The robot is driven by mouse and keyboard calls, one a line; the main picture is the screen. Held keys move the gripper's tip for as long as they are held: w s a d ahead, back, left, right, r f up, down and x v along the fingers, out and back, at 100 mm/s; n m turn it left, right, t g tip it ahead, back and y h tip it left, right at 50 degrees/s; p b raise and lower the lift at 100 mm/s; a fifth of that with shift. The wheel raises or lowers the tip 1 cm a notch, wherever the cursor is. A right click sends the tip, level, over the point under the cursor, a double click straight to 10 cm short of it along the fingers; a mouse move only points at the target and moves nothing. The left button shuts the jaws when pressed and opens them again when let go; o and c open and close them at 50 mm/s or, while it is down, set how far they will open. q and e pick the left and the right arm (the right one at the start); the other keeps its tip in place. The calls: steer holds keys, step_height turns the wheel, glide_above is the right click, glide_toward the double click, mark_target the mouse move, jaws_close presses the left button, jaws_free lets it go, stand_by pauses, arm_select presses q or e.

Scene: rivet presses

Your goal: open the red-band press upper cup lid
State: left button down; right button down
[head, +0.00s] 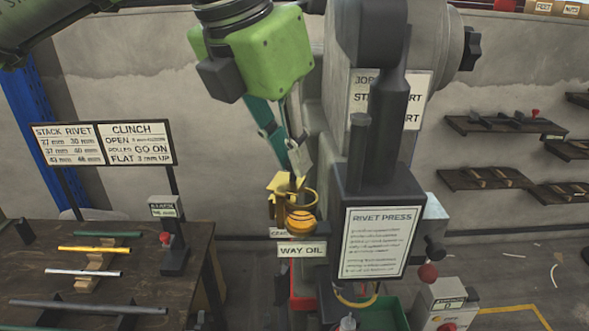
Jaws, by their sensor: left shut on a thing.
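The rivet press (372,170) stands right of centre, with a dark head and a white RIVET PRESS placard. On its left side is a small brass oil cup (301,222) with amber oil, above a WAY OIL label. A brass lid piece (283,182) shows at the cup's top, beside a round brass rim; how far it is tilted is hard to tell. My left gripper (298,161) comes down from above, its fingertips shut at the lid and partly covering it. My right gripper is out of view.
A dark workbench (190,240) at left holds rods on stands and a small red-knobbed gauge (172,240). A sign (103,143) stands behind it. Shelves (485,179) hang on the right wall.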

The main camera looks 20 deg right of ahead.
arm_select(q)
steer(key=n, duration=0.1)
steer(key=n+t+b, duration=0.1)
steer(key=n, duration=0.1)
steer(key=a+n+y+b, duration=0.1)
steer(key=shift+w+n, duration=0.3)
steer(key=shift+r, duration=0.1)
stand_by(0.4)
steer(key=c, duration=2)
jaws_free()
steer(key=shift+c, duration=0.2)
steer(key=v, duration=1.2)
steer(key=shift+s, duration=0.2)
steer(key=shift+d, duration=0.15)
